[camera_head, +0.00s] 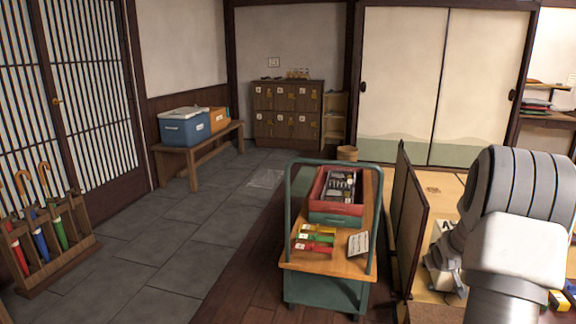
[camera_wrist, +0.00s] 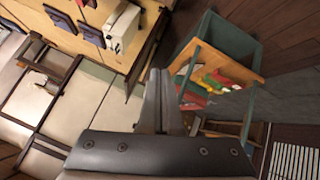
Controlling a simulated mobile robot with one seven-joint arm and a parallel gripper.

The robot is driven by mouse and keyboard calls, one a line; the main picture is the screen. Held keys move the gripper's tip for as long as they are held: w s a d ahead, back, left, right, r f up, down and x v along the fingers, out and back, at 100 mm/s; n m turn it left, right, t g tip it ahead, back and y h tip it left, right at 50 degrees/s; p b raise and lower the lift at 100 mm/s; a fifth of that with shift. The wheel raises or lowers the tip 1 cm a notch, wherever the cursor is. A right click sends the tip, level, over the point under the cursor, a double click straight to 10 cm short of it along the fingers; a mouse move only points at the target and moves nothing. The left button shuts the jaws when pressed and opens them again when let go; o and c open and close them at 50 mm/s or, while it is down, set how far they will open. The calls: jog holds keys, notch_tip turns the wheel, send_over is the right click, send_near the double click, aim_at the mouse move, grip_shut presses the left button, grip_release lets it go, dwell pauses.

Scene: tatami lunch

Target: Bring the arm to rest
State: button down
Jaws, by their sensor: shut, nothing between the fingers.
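My arm (camera_head: 515,210) is raised at the right side of the head view, bent, with its grey and white links close to the camera. My gripper (camera_wrist: 160,75) shows in the wrist view with its two fingers together. Nothing shows between them. It points out over the room, with the tatami floor and a cart beyond the fingertips.
A green cart (camera_head: 325,285) holds a red crate (camera_head: 322,190) and several coloured items, left of my arm. A dark folding screen (camera_head: 407,225) stands between them. A bench (camera_head: 197,150), shoe lockers (camera_head: 287,112) and umbrella stand (camera_head: 45,250) are farther left.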

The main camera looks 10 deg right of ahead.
jog(key=s+a+r+y, duration=0.1)
jog(key=s+a+r, duration=0.2)
jog(key=a+r, duration=0.7)
jog(key=s+a+r, duration=0.3)
jog(key=a+r, duration=0.3)
jog(key=a, duration=0.7)
jog(key=s+a+r+n+g+y, duration=0.15)
jog(key=s+a+y, duration=0.25)
jog(key=s+a, duration=1.5)
notch_tip(320, 180, up, 28)
jog(key=d+p, duration=0.1)
jog(key=p, duration=2.6)
jog(key=shift+d+f, duration=0.25)
jog(key=shift+d, duration=0.15)
jog(key=shift+d, duration=0.25)
